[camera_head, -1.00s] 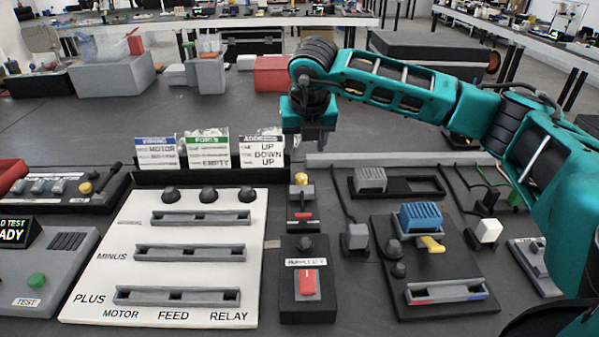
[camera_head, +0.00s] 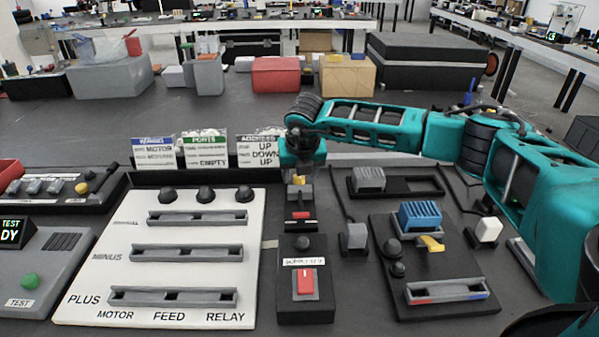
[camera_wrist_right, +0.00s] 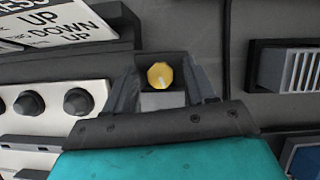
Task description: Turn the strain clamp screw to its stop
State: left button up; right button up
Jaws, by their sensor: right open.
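A yellow faceted knob on a small grey block (camera_head: 299,191), which looks like the clamp screw, stands at the top of the black strip in the middle of the table. In the right wrist view the yellow knob (camera_wrist_right: 160,76) shows from above with a pale mark on its face. My right gripper (camera_head: 300,172) is over it, pointing down. In the wrist view its open fingers stand on either side of the knob with gaps; whether they are level with it I cannot tell. In the head view the gripper partly hides the knob. My left gripper is out of view.
A red-handled switch (camera_head: 301,217) and a red rocker box (camera_head: 305,284) lie in front of the knob. The label cards (camera_head: 208,150) stand close on the left, above the white panel (camera_head: 180,312). A blue-topped module (camera_head: 420,217) is to the right.

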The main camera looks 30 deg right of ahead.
jog(key=shift+c, duration=0.4)
grip_shut()
jog(key=shift+a+f+m+h+b, duration=0.1)
jog(key=shift+m+h+b, duration=0.3)
jog(key=shift+m, duration=0.6)
jog(key=shift+m+g+h, duration=0.3)
jog(key=shift+m+g, duration=0.1)
jog(key=shift+m, duration=1)
jog(key=shift+o, duration=0.4)
grip_release()
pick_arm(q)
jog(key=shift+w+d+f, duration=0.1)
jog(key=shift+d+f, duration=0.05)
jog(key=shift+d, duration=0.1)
